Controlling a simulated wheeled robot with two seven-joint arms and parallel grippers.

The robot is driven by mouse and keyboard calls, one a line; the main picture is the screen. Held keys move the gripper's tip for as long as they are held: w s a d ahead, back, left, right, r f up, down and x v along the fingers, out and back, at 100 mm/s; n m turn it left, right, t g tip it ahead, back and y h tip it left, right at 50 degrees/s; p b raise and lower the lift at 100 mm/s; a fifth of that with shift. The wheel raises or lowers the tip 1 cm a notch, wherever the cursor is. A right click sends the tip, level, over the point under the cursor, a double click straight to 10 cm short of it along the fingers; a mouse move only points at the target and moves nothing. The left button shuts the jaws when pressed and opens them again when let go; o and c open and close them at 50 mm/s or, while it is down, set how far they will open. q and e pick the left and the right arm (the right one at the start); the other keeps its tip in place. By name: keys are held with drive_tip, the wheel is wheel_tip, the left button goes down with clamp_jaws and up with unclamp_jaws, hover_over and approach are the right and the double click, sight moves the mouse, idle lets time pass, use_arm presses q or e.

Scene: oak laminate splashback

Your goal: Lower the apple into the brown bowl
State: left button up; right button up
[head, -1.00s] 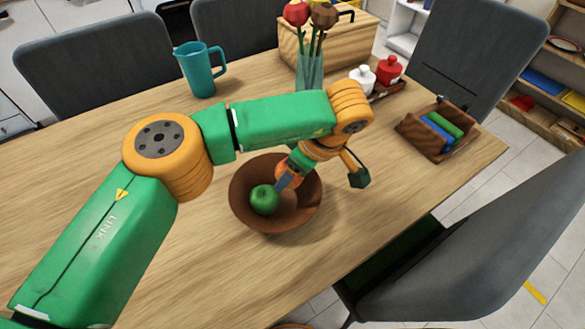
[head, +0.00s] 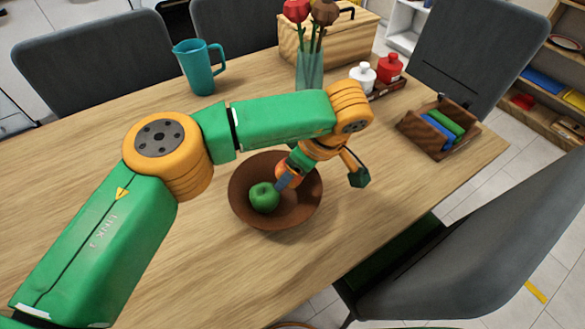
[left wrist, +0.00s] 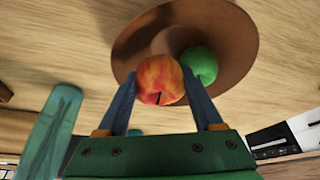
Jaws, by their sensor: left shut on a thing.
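A red-orange apple (left wrist: 160,80) is between the two blue fingers of my left gripper (left wrist: 164,98), which is shut on it. The brown bowl (head: 244,211) stands on the table; in the left wrist view the bowl (left wrist: 232,30) is behind the held apple. A green fruit, apple-like, (head: 263,198) lies inside the bowl on its left side. In the head view my left gripper (head: 284,180) points down over the bowl's right part. It mostly hides the held apple there, so its exact height over the bowl cannot be told. My right gripper is not in view.
A teal jug (head: 198,70) and a glass vase with flowers (head: 309,70) stand behind the bowl. A wooden box (head: 350,45), white and red bottles (head: 389,68) and a wooden caddy (head: 440,130) are further right. The table left and front of the bowl is clear.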

use_arm(q)
drive_tip(key=o, duration=1.5)
drive_tip(key=shift+s, duration=0.1)
drive_tip(key=shift+c, duration=0.2)
drive_tip(key=v, duration=0.7)
